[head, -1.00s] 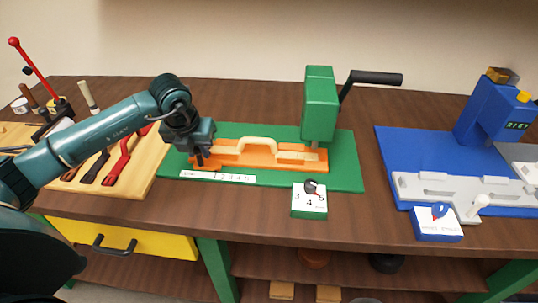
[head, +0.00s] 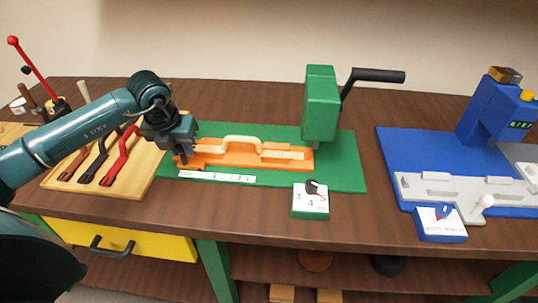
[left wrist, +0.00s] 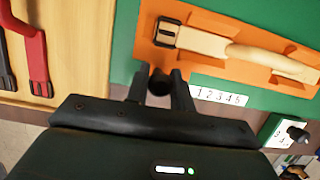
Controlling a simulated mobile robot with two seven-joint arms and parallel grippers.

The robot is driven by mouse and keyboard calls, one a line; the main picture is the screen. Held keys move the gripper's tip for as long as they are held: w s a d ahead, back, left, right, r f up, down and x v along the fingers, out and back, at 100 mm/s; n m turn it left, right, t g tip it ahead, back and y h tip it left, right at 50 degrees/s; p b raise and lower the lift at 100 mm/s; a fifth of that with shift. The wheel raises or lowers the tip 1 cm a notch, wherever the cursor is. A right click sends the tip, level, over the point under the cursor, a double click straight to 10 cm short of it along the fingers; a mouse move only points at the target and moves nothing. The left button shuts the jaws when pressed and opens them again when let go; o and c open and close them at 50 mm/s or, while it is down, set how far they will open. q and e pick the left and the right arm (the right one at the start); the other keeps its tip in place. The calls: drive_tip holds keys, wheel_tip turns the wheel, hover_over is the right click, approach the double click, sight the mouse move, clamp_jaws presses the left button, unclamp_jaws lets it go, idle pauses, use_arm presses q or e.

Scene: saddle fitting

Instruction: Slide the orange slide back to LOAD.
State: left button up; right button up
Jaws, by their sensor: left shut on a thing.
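The orange slide (head: 296,165) lies on the green base plate (head: 345,165) of the green press and carries a pale wooden piece with a raised loop. It also shows in the left wrist view (left wrist: 205,67). My left gripper (head: 184,159) is at the slide's left end, shut on a small dark knob (left wrist: 160,82) seen between its fingers in the left wrist view. How the knob joins the slide is hidden. A white scale strip (head: 218,177) runs along the front, with numbers and a small word at its left end, too small to read. My right gripper is not in view.
The green press head (head: 320,103) with a black crank stands over the slide's right end. A wooden board with red and dark tools (head: 110,187) lies close on the left. A dial card (head: 311,200) stands in front. A blue fixture (head: 410,150) is at right.

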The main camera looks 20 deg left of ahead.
use_arm(q)
drive_tip(key=shift+s+a+f, duration=0.1)
drive_tip(key=shift+a, duration=0.25)
drive_tip(key=shift+s+a+b, duration=0.15)
drive_tip(key=shift+a+b, duration=0.15)
drive_tip(key=shift+a, duration=0.25)
drive_tip(key=shift+s+a+b, duration=0.15)
drive_tip(key=shift+a+b, duration=0.15)
drive_tip(key=shift+a, duration=0.7)
drive_tip(key=shift+o, duration=0.7)
drive_tip(key=shift+a, duration=0.2)
drive_tip(key=o, duration=0.6)
drive_tip(key=shift+s+a, duration=0.1)
drive_tip(key=shift+d, duration=0.2)
